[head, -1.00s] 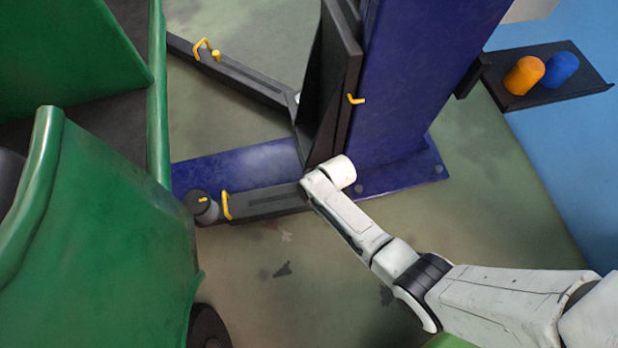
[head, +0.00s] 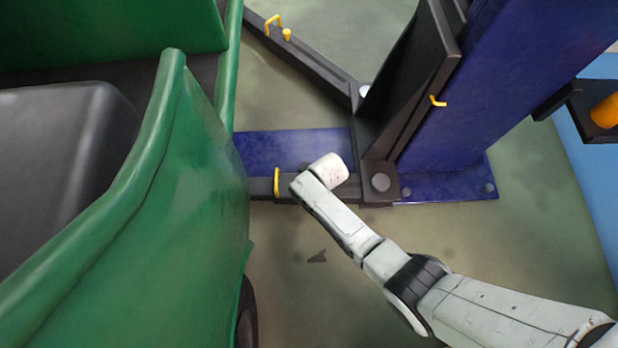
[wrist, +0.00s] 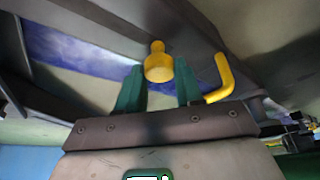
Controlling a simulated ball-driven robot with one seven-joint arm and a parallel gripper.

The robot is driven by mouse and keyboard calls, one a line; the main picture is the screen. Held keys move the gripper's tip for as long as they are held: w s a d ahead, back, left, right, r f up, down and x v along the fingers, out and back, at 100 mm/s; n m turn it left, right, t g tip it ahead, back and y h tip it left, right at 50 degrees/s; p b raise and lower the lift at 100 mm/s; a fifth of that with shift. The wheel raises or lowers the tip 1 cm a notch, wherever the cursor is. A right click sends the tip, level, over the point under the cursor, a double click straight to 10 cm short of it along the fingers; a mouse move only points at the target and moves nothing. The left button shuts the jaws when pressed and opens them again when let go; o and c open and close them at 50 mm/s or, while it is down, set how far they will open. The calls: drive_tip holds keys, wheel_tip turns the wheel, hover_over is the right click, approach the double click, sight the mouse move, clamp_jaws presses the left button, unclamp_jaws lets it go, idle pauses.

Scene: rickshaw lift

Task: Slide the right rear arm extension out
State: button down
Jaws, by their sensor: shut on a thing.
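The near dark lift arm (head: 262,188) runs low from the blue column toward the green rickshaw. A yellow handle (head: 277,181) stands on it. In the wrist view, my gripper (wrist: 160,74) has its two green fingers on either side of a yellow knob (wrist: 158,64) and is shut on it. The bent yellow handle also shows in the wrist view (wrist: 223,77), just right of the fingers. In the head view my white wrist hides the fingers and knob. The extension's outer end is hidden behind the rickshaw.
The green rickshaw (head: 190,190) stands close on the left. The blue column (head: 480,90) is at right on a bolted blue base. A second dark arm (head: 315,68) with yellow fittings lies behind. An orange object (head: 606,111) sits at the right edge. Floor in front is clear.

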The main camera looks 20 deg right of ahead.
drive_tip(key=shift+w+a, duration=0.1)
drive_tip(key=shift+a, duration=0.2)
drive_tip(key=c, duration=0.8)
unclamp_jaws()
drive_tip(key=shift+a, duration=0.1)
drive_tip(key=shift+d+r+p, duration=0.2)
drive_tip(key=shift+r+p, duration=0.25)
drive_tip(key=p+v, duration=0.6)
drive_tip(key=v, duration=0.4)
